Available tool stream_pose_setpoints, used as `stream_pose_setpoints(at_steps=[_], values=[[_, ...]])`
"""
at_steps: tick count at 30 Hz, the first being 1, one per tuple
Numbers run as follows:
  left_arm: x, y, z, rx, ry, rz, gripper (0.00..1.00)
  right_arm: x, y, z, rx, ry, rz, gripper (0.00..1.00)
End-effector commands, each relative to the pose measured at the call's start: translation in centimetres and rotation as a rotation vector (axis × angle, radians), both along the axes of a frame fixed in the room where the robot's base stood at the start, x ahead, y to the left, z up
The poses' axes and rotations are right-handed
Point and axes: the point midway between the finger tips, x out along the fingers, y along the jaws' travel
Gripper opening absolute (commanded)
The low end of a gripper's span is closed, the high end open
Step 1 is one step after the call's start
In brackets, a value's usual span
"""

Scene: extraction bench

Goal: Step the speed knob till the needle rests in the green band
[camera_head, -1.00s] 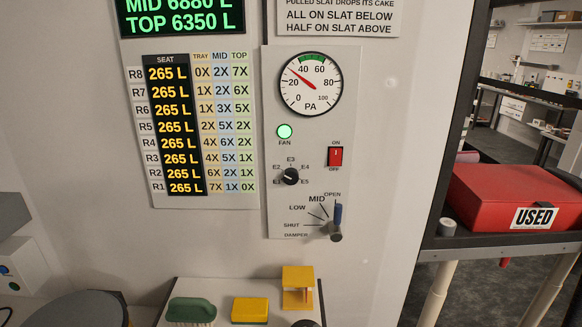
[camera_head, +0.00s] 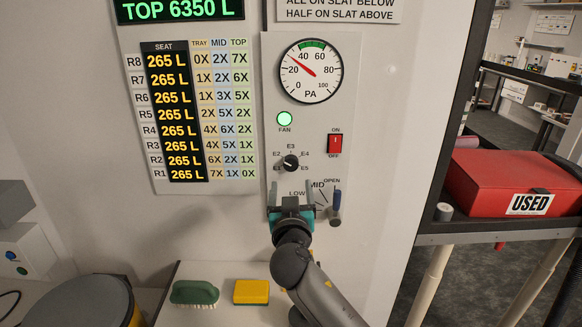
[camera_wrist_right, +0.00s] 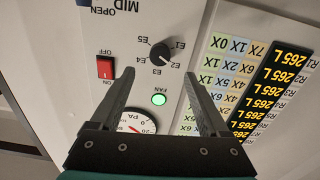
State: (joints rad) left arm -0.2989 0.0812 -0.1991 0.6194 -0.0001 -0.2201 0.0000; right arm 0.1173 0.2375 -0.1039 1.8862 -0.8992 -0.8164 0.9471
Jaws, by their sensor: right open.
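The black speed knob (camera_head: 291,163) sits on the wall panel among the marks E1 to E5. Its pointer seems to face E2. It also shows in the wrist view (camera_wrist_right: 160,52), upside down. The round PA gauge (camera_head: 310,71) is above it. Its red needle (camera_head: 301,65) points up-left, around 30, short of the green band (camera_head: 312,45) at the top. My right gripper (camera_head: 290,190) is open and empty, just below the knob in the head view. In the wrist view its fingers (camera_wrist_right: 160,88) are spread wide, apart from the knob. My left gripper is not in view.
The damper lever (camera_head: 336,205) is close to the right of my gripper. The red on/off switch (camera_head: 335,143) and lit green fan lamp (camera_head: 284,119) are near the knob. A green brush (camera_head: 194,293) and yellow sponge (camera_head: 252,291) lie below. A red case (camera_head: 500,180) is at right.

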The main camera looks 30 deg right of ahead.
Motion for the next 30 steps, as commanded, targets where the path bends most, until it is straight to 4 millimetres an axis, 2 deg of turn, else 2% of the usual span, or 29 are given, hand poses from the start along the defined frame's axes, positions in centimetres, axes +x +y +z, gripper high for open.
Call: stream_pose_setpoints(at_steps=[9,18,30], values=[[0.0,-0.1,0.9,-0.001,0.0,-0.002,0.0,3.9,-2.4,0.1,-0.002,0.001,-0.001,0.79],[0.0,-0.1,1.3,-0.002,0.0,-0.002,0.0,6.7,-4.1,0.0,-0.003,0.002,0.001,0.79],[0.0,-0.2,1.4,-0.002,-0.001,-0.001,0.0,7.8,-4.8,0.0,0.0,0.001,0.001,0.79]])
